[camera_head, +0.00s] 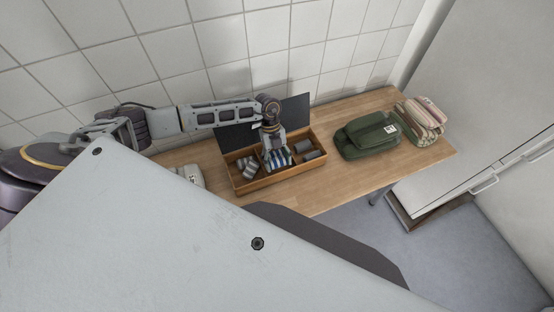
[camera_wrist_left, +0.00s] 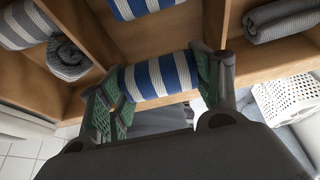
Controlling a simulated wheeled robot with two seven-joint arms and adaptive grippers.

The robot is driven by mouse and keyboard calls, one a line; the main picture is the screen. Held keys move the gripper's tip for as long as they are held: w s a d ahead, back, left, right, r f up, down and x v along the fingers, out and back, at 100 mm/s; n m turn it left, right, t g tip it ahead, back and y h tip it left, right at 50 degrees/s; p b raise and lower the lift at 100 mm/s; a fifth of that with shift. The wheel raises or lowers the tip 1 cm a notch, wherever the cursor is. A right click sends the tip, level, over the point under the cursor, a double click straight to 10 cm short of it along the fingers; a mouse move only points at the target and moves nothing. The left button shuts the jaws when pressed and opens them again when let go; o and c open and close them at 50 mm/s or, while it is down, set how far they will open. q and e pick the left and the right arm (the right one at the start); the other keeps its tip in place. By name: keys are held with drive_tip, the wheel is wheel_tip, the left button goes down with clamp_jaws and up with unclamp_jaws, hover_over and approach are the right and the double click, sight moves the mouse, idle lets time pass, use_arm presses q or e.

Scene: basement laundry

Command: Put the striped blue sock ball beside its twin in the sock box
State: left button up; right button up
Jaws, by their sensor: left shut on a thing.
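My left gripper (camera_head: 272,142) (camera_wrist_left: 157,88) is shut on a blue-and-white striped sock ball (camera_wrist_left: 161,75), which lies between its green-padded fingers. A second blue-and-white striped sock ball, the twin (camera_wrist_left: 146,5), shows at the top of the left wrist view, in the middle compartment. The held ball appears over that compartment's near side, a small gap from the twin; its height is hard to tell. The wooden sock box (camera_head: 274,180) stands open on the table. In the head view, blue stripes show below the gripper, but I cannot separate the two balls. My right gripper is not in view.
Striped grey sock balls (camera_head: 249,163) lie in the left compartment, plain grey ones (camera_head: 305,146) in the right. Wooden dividers (camera_wrist_left: 97,32) flank the middle. A green bag (camera_head: 368,136) and folded striped towels (camera_head: 422,116) stand to the right on the table (camera_head: 325,190). A tiled wall rises behind.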

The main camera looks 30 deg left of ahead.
use_arm(q)
drive_tip(key=o, duration=1.1)
drive_tip(key=shift+r, duration=0.15)
drive_tip(key=shift+r+p, duration=0.35)
drive_tip(key=shift+r, duration=0.15)
drive_tip(key=b+v, duration=0.2)
drive_tip(key=v, duration=1)
drive_tip(key=shift+s+f, duration=0.1)
